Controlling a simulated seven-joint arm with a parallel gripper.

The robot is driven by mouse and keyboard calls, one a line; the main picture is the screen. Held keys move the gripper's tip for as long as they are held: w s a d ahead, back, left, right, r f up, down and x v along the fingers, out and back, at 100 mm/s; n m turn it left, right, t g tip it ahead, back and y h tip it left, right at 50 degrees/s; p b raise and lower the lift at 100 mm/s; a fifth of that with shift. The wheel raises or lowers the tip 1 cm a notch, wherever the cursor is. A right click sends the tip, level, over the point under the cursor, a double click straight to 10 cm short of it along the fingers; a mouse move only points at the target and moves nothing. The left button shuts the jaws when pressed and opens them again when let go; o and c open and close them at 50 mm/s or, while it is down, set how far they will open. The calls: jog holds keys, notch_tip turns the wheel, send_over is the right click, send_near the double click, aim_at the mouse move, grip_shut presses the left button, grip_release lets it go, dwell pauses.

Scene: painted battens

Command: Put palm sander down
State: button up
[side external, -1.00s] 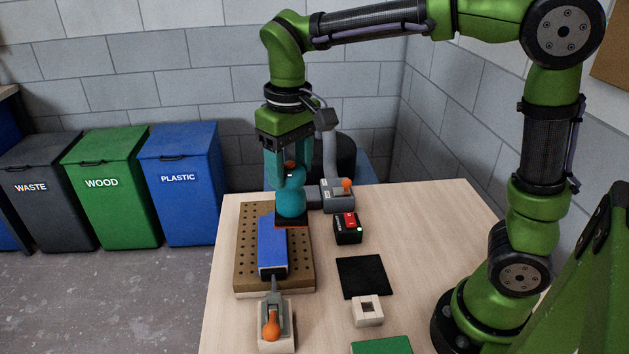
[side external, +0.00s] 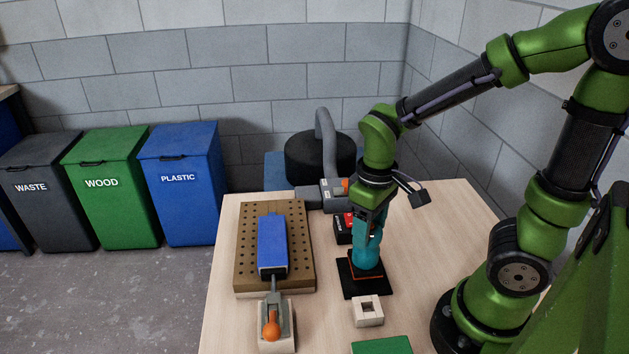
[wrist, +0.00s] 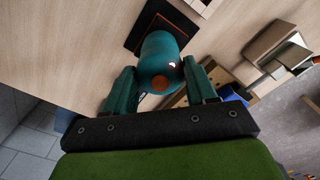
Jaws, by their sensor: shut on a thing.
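The palm sander (side external: 367,250) is teal with an orange-edged dark base, and it stands upright over the black mat (side external: 350,288). I cannot tell whether its base touches the mat or hovers just above it. My gripper (side external: 370,225) is shut on the sander's body from above. In the wrist view my gripper's fingers (wrist: 159,82) lie on both sides of the teal sander (wrist: 158,50), whose round top has an orange spot. The black mat (wrist: 133,43) shows around the base there.
A blue batten (side external: 272,243) lies on the perforated board (side external: 302,270), with an orange-knobbed clamp (side external: 271,328) at its near end. A pale square block with a hole (side external: 368,318) lies close in front of the mat. A black-and-red box (side external: 342,230) stands behind it.

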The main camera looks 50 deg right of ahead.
jog(key=shift+f, duration=1.35)
jog(key=shift+f, duration=0.15)
jog(key=o, duration=1.2)
notch_tip(320, 180, up, 12)
jog(key=shift+s+a+r+t, duration=0.1)
jog(key=shift+a+r+t, duration=0.05)
jog(key=shift+r+t, duration=0.15)
jog(key=shift+s+a+r+m+t+y, duration=0.1)
jog(key=shift+a+r+m+t+y, duration=0.4)
jog(key=shift+t, duration=0.6)
jog(key=shift+s+a+r+m+t+y, duration=0.15)
jog(key=shift+a+r+m+t, duration=0.35)
jog(key=shift+m+t, duration=0.5)
jog(key=shift+s+a+r+m+t+y, duration=0.1)
jog(key=shift+a+r+m+t+y, duration=0.4)
jog(key=shift+t, duration=0.7)
